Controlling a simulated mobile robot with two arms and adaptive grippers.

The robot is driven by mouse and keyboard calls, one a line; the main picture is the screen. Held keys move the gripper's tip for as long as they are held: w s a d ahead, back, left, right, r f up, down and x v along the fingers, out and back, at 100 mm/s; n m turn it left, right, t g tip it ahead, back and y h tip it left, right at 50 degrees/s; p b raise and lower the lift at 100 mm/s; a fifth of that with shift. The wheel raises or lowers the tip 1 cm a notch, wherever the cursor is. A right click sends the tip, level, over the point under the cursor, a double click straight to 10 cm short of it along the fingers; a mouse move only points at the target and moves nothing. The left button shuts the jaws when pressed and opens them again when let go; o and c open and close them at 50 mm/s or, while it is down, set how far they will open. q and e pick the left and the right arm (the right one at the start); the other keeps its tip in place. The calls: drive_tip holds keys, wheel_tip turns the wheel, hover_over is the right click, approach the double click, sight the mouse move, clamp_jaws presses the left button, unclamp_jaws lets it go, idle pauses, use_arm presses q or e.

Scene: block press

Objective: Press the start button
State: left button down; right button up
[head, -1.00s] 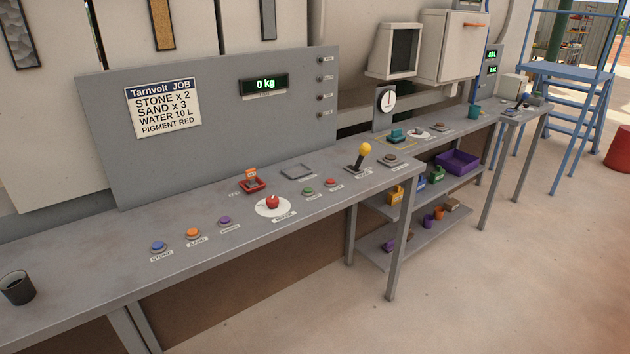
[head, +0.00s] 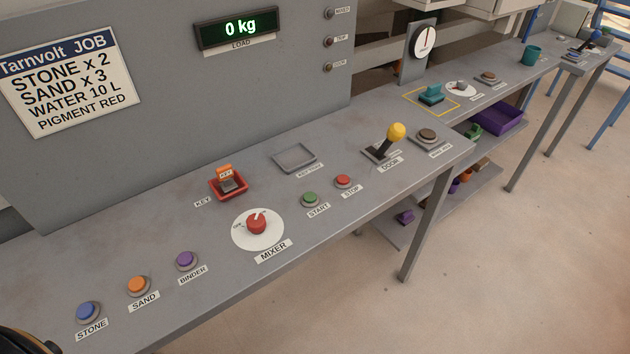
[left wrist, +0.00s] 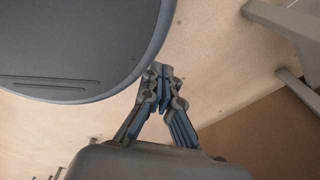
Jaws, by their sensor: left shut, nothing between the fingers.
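The start button (head: 310,199) is a small green button in a grey ring on the panel's bench top, with a START label in front of it. The red stop button (head: 343,182) sits just to its right. The red mixer knob (head: 256,224) on a white dial is to its left. My left gripper (left wrist: 160,70) shows in the left wrist view with its fingers together and nothing between them. It is away from the button, which that view does not show. My right gripper is in neither view.
The bench top (head: 150,240) also carries blue, orange and purple buttons, a red key holder (head: 228,184), an empty grey tray (head: 294,158) and a yellow-knobbed door lever (head: 396,133). The bench top around the start button is clear. Open floor lies in front.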

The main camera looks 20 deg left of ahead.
use_arm(q)
drive_tip(key=w+d+r+m+t+p, duration=0.25)
drive_tip(key=w+r+p, duration=0.65)
drive_tip(key=w+r, duration=1.1)
drive_tip(key=w+d+r+m+t+h+p, duration=0.1)
drive_tip(key=w+d+r+m+p, duration=0.4)
drive_tip(key=r, duration=0.7)
drive_tip(key=w+d+r+m+t+h, duration=0.1)
drive_tip(key=w+r+m, duration=0.1)
drive_tip(key=w+r, duration=0.65)
drive_tip(key=w+d+r+m+t+h+p, duration=0.1)
drive_tip(key=w+d+r+m+p, duration=0.25)
drive_tip(key=r, duration=1.15)
drive_tip(key=w+a+r+m+t, duration=0.1)
drive_tip(key=w+a+r+m, duration=0.1)
drive_tip(key=w+r+m, duration=0.2)
drive_tip(key=w+a+r+m+h+p, duration=0.1)
drive_tip(key=w+a+r+m, duration=0.2)
drive_tip(key=w+m, duration=0.6)
wheel_tip(320, 180, up, 2)
drive_tip(key=m, duration=0.3)
drive_tip(key=shift+w+a+m+t, duration=0.2)
drive_tip(key=shift+a+m+t, duration=0.15)
drive_tip(key=shift+m, duration=0.05)
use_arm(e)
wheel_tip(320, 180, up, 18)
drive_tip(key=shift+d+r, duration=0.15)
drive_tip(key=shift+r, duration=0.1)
